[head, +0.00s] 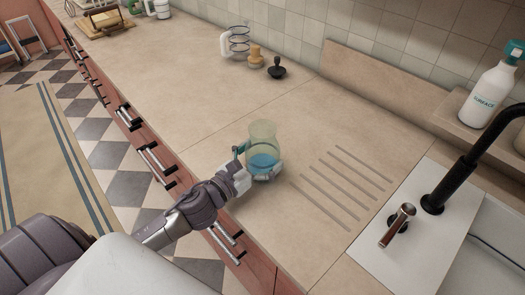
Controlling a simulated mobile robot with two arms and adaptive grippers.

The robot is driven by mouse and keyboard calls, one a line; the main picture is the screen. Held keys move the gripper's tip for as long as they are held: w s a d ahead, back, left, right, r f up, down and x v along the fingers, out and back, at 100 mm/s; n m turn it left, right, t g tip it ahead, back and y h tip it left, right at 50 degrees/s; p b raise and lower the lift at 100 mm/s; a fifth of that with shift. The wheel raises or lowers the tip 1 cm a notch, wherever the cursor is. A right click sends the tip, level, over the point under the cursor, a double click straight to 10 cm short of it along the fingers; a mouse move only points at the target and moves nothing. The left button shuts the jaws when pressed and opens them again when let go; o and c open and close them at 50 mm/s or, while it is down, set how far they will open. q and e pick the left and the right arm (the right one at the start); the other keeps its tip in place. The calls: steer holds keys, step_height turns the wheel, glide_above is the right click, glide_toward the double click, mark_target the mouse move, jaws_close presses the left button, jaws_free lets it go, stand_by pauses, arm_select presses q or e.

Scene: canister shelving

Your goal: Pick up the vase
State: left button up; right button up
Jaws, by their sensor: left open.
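The vase (263,134) looks like a clear, slightly yellowish glass vessel with blue in its lower part. It stands upright on the beige counter near the front edge, left of the drain grooves. My left gripper (258,164) comes in from the lower left and is open. One finger is at the vase's left side and the other is low at its front right, so the vase stands between them. I cannot tell whether the fingers touch the glass. My right gripper is not in view.
Drain grooves (340,188) and a sink with a black faucet (458,170) lie to the right. A white bottle (488,97) stands on a ledge. The counter's left part is largely clear.

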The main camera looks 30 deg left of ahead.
arm_select(q)
steer(key=c, duration=1.2)
steer(key=shift+c, duration=0.6)
steer(key=shift+r, duration=0.1)
